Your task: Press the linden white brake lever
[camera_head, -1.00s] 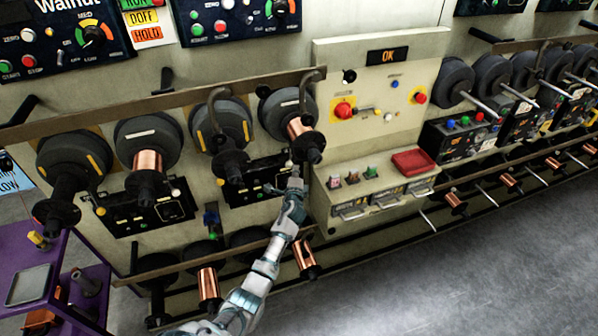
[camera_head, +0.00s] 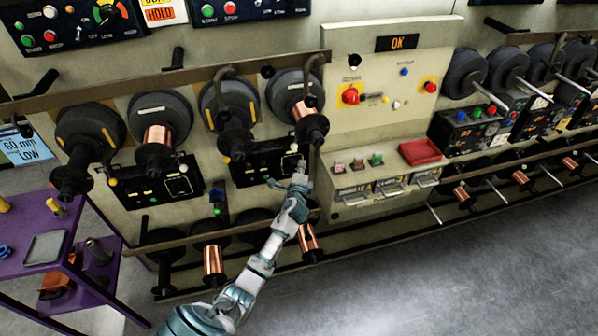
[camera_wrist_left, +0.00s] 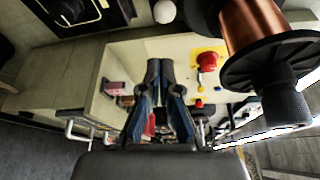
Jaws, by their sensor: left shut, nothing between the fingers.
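A small white ball knob (camera_head: 294,147) shows at the right end of a black control panel (camera_head: 262,170), under the copper-wound spool (camera_head: 302,110). It looks like the white brake lever, but no linden label is readable. In the left wrist view a white ball (camera_wrist_left: 164,11) sits at the top edge, beyond the fingertips. My left gripper (camera_head: 301,166) is just below the knob in the head view. Its dark fingers (camera_wrist_left: 160,75) are together and empty in the wrist view, apart from the ball. My right gripper is not in view.
A cabinet to the right carries an OK display (camera_head: 397,43), a red knob on yellow (camera_head: 350,96) and a red tray (camera_head: 420,152). Black-ended spools (camera_head: 234,133) project close above the arm. A purple cart (camera_head: 95,290) stands at left. Grey floor at right is clear.

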